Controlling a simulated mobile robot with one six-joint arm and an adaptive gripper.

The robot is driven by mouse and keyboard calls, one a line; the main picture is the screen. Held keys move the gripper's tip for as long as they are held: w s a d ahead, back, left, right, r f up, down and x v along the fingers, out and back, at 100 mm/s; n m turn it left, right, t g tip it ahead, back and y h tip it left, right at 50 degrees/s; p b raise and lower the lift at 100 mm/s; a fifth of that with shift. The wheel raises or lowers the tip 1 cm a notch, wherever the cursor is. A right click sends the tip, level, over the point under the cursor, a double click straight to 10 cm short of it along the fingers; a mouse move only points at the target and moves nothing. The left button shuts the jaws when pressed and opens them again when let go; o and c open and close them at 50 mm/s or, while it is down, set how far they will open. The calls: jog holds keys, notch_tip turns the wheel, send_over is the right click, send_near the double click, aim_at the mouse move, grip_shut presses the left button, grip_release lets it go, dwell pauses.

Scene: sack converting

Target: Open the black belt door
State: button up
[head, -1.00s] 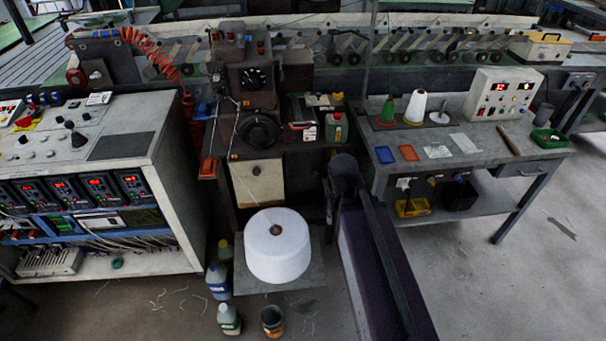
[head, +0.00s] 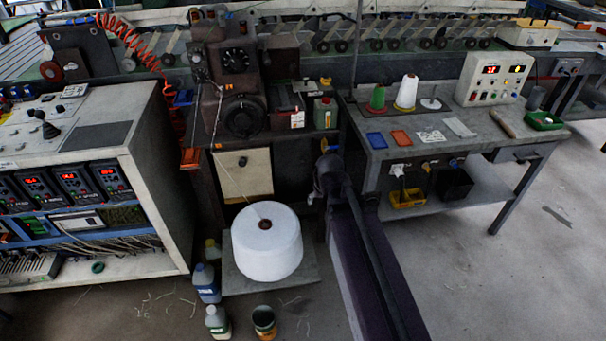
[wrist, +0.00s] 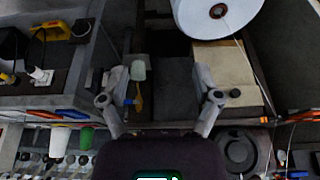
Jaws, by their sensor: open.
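A dark panel (wrist: 166,92), which looks like the black belt door, lies between my fingers in the wrist view, beside the cream panel (wrist: 222,77). In the head view the cream panel (head: 244,174) is on the front of the machine stand, and the dark front (head: 291,166) is to its right, partly behind my arm. My gripper (wrist: 161,72) is open, its fingers spread in front of the dark panel. No contact is visible. A small pale piece and a yellow piece show near the left finger; I cannot tell what they are. No handle is clearly seen.
A large white cone of thread (head: 266,243) sits on a low plate in front of the stand. Bottles (head: 206,283) and a cup (head: 264,322) stand on the floor. A control cabinet (head: 150,180) is at left, a workbench (head: 480,150) at right.

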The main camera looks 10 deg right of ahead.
jog(key=w+f+t+b, duration=0.5)
jog(key=w+f+b, duration=0.55)
jog(key=b, duration=0.25)
jog(key=t+b, duration=1.2)
jog(key=b, duration=1.6)
send_near(303, 166)
notch_tip(303, 166, down, 2)
jog(key=s, duration=0.2)
jog(key=b, duration=0.1)
jog(key=t+b, duration=0.1)
jog(key=b, duration=0.1)
jog(key=shift+s+d+f, duration=0.1)
jog(key=shift+s+f, duration=0.05)
jog(key=shift+f, duration=0.15)
jog(key=shift+r+t, duration=0.1)
jog(key=shift+t, duration=0.2)
jog(key=p+x, duration=0.5)
jog(key=x, duration=0.8)
jog(key=shift+w+r, duration=0.1)
jog(key=shift+w, duration=0.25)
